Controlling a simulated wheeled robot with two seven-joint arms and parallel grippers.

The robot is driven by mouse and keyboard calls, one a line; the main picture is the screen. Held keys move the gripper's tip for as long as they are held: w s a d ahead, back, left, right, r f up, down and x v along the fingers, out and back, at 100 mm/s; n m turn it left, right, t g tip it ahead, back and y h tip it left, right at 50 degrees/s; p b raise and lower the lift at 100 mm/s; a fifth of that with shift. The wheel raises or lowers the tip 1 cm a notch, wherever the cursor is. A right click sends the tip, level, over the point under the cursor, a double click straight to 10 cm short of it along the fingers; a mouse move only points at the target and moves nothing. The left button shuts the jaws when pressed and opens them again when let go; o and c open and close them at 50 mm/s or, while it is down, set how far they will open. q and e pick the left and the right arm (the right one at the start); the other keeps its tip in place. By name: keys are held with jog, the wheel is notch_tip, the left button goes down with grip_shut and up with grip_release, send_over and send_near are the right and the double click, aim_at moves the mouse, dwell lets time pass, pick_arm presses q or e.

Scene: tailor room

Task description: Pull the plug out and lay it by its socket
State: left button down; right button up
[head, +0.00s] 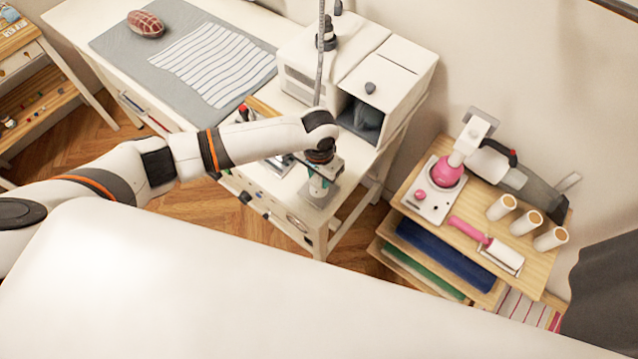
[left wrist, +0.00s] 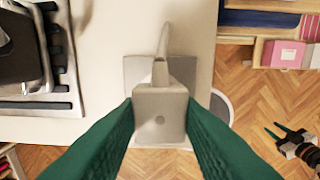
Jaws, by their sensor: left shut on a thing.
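My left gripper (head: 319,185) is over the front corner of the white table, pointing down. In the left wrist view its two green fingers (left wrist: 160,122) press on both sides of a pale grey plug (left wrist: 160,110). A pale cord (left wrist: 166,45) runs from the plug toward the top of that view. The grey socket plate (left wrist: 131,70) shows behind and below the plug, near the table edge. The fingers hide part of it, and I cannot tell whether the plug is seated or slightly raised. What seems to be my right gripper (left wrist: 278,132) is small at the right.
A white machine (head: 385,75) stands on the table (head: 80,20) behind my left gripper. A grey mat (head: 120,50) with striped cloth lies farther left. A wooden shelf unit (head: 415,195) with a pink-topped device and several rolls stands to the right, across a floor gap.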

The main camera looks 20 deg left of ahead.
pick_arm(q)
jog(key=shift+r+p, duration=0.55)
jog(key=shift+r, duration=0.55)
pick_arm(e)
jog(key=shift+r, duration=0.7)
